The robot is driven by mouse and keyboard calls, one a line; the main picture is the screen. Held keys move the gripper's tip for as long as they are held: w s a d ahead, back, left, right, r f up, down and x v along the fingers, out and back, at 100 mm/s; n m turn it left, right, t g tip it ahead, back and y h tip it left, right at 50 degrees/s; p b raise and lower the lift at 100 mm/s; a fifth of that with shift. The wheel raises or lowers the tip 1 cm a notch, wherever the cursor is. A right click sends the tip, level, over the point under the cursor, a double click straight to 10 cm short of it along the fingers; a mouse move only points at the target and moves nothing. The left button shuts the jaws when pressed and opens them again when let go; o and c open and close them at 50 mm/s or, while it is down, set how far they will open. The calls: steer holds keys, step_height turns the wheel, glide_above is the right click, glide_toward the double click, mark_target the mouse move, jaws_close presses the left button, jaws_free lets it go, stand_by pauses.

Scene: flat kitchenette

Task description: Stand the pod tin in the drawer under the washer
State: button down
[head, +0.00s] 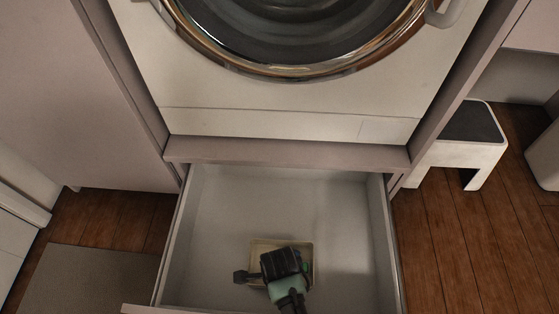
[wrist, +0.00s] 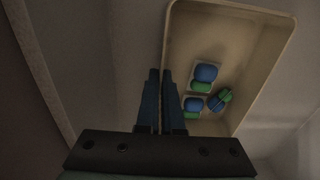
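The pod tin (head: 258,248) is a shallow, beige, open-topped rectangular box inside the drawer (head: 215,215) under the washer. The drawer is pulled out. In the wrist view the tin (wrist: 245,50) holds several blue and green pods (wrist: 206,73), bunched toward its near end. My gripper (head: 282,262) is over the tin in the head view and hides part of it. In the wrist view its two fingers (wrist: 161,75) are close together, with the tin's left wall running in between them. Whether the tin's base touches the drawer floor is hard to tell.
The washer (head: 290,122) stands directly above the drawer. A step stool (head: 470,140) with a dark top is on the wooden floor at the right. A grey mat (head: 90,280) lies at the left. The drawer is otherwise empty, with bare floor around the tin.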

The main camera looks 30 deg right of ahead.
steer(key=shift+w+f, duration=0.1)
steer(key=shift+f, duration=0.45)
steer(key=shift+r, duration=0.15)
steer(key=c, duration=1.5)
jaws_free()
steer(key=shift+f, duration=0.25)
steer(key=o, duration=0.4)
steer(key=shift+o, duration=0.2)
step_height(320, 180, up, 12)
steer(key=p, duration=0.8)
steer(key=shift+r+p, duration=0.2)
steer(key=shift+p, duration=0.1)
